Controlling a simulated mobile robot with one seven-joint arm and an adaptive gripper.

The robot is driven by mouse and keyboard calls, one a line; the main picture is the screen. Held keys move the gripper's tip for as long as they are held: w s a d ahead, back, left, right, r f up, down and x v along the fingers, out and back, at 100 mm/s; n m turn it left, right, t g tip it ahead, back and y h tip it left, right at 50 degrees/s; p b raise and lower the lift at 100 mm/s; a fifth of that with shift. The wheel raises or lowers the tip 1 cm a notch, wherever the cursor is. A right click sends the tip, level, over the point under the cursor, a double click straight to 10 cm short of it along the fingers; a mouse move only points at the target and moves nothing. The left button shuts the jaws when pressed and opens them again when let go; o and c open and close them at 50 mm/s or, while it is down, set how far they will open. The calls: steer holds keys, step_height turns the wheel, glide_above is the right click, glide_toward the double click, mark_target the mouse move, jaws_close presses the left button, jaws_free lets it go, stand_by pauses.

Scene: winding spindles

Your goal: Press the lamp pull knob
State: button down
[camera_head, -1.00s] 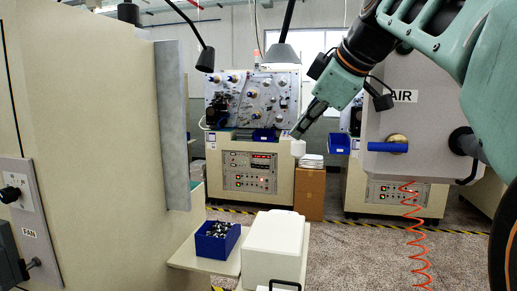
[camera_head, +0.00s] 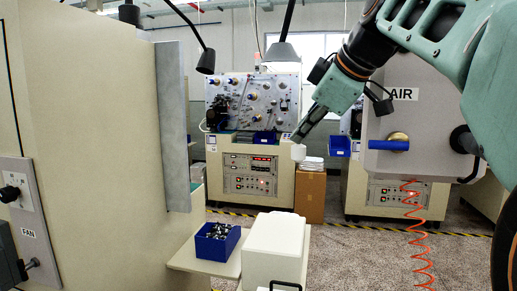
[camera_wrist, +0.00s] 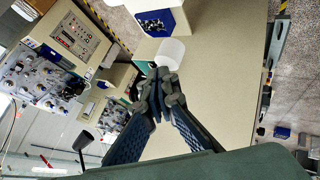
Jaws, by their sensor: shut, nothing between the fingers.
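A small white cylinder (camera_head: 298,153) shows right at the tip of my gripper (camera_head: 302,136) in the head view. In the wrist view the white cylinder (camera_wrist: 170,53) lies just beyond my fingertips (camera_wrist: 158,86), which overlap its near edge. It may be the lamp pull knob; I see no cord on it, and I cannot tell whether the fingers touch it. My gripper is shut and empty, pointing down and left.
A large beige cabinet (camera_head: 90,130) with a grey edge strip fills the left. A grey AIR panel (camera_head: 410,125) with a blue handle (camera_head: 388,145) stands right, below my arm. A blue bin (camera_head: 217,240) and a white box (camera_head: 272,246) are low in front. Spindle machines stand behind.

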mark_target(300, 145)
steer(key=shift+f, duration=0.4)
steer(key=shift+r, duration=0.15)
steer(key=shift+r+p, duration=0.65)
steer(key=shift+r, duration=0.2)
step_height(300, 145, up, 6)
steer(key=p, duration=0.5)
